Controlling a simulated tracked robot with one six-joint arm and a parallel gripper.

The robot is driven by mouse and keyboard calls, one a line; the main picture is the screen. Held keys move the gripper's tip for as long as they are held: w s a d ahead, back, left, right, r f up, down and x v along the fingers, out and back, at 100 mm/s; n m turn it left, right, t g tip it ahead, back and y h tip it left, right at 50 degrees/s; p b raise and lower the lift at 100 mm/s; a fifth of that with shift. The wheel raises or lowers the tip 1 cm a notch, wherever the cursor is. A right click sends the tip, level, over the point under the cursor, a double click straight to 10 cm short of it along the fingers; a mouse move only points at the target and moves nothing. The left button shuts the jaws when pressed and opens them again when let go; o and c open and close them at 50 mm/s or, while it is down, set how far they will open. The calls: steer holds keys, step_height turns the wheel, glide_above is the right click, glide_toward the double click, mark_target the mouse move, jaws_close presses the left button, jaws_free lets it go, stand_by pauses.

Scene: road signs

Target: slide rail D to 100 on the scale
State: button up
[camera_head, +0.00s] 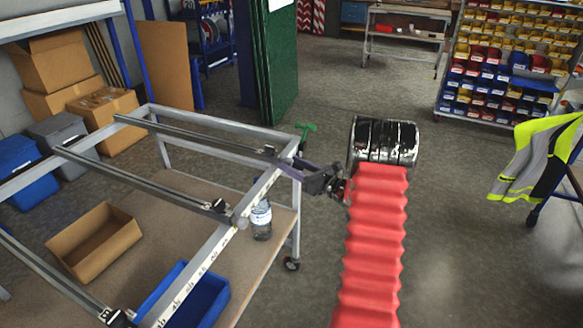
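A metal frame on a cart carries several dark rails running across it. The far rail (190,136) ends near the frame's far corner. A middle rail (140,180) and a near rail (50,275) lie closer to me. A pale scale bar (205,259) with small dark marks runs along the right side under the rail ends. I cannot read which rail is D or where 100 is. My gripper (311,178) is at the frame's far right corner, close to the far rail's end. I cannot tell whether it touches the frame. Its fingers are too small and dark to judge.
A green handle (305,131) stands up at the far corner. Below the rails, the cart's shelf holds a cardboard box (95,242), a blue bin (190,300) and a jar (261,220). A bin rack (510,60) stands at the back right.

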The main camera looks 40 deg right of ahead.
steer(key=s+d, duration=0.2)
steer(key=s, duration=1.1)
steer(key=shift+s+d, duration=0.2)
steer(key=shift+s, duration=0.1)
steer(key=shift+f, duration=0.1)
